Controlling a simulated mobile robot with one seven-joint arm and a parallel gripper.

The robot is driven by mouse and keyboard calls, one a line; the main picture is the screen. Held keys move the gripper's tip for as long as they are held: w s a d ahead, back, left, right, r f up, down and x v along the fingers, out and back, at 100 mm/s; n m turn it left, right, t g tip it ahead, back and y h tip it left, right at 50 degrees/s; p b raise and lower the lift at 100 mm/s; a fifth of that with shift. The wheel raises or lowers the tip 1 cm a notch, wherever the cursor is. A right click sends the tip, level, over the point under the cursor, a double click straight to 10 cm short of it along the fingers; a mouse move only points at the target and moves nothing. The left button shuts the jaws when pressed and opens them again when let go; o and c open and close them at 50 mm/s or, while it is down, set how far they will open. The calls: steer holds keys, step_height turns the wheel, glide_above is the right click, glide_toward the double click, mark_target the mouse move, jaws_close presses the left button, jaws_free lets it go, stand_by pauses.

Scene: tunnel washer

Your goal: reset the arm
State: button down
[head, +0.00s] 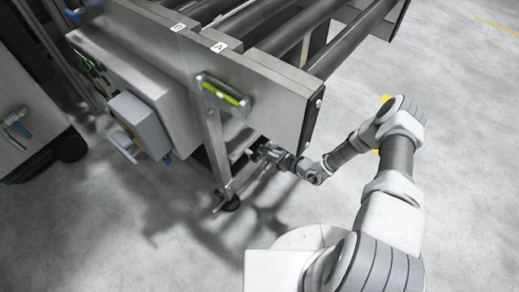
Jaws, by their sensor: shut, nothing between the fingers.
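My arm reaches out from the bottom right, bends at an elbow on the right and comes back toward the machine frame. My gripper (262,153) is at the lower edge of the steel frame, close to its leg. It is small and dark here, and it is shut with nothing seen in it. I cannot tell whether it touches the frame.
A steel roller conveyor frame (270,85) with dark rollers (290,30) fills the top. A cabinet (22,105) stands far left. Floor at right is clear.

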steer(key=p+v, duration=0.2)
steer(key=v, duration=0.8)
steer(key=shift+p, duration=0.4)
steer(key=shift+d, duration=0.1)
